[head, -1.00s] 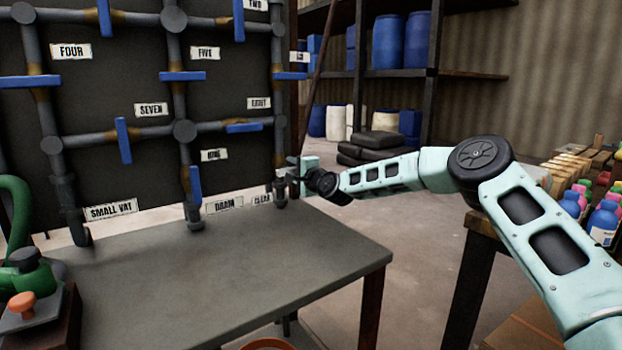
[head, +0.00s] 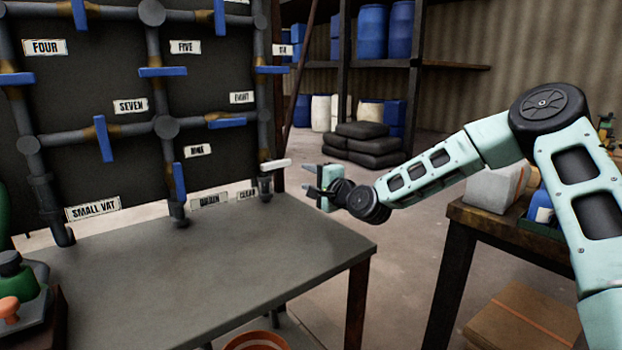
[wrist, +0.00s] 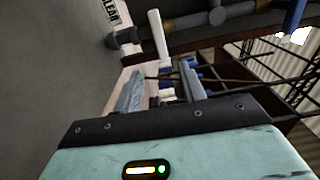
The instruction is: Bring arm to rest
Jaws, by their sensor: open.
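My arm reaches in from the right of the head view, bent at a large dark joint. My gripper (head: 309,179) is at its left end, past the right edge of the grey table (head: 230,265) as seen. Its fingers point left, apart, with nothing seen between them. In the wrist view the two fingers (wrist: 161,88) are also spread. A white valve handle (head: 275,165) on the rightmost pipe lies just left of the fingertips in the head view, with a visible gap. It also shows in the wrist view (wrist: 158,37), beyond the fingers.
A pipe board with blue handles, such as the one by SEVEN (head: 104,139), stands behind the table. A wooden bench (head: 480,222) with a pale block (head: 492,188) is below my arm at right. Black sacks (head: 362,146) and shelving are farther back. Open floor lies between table and bench.

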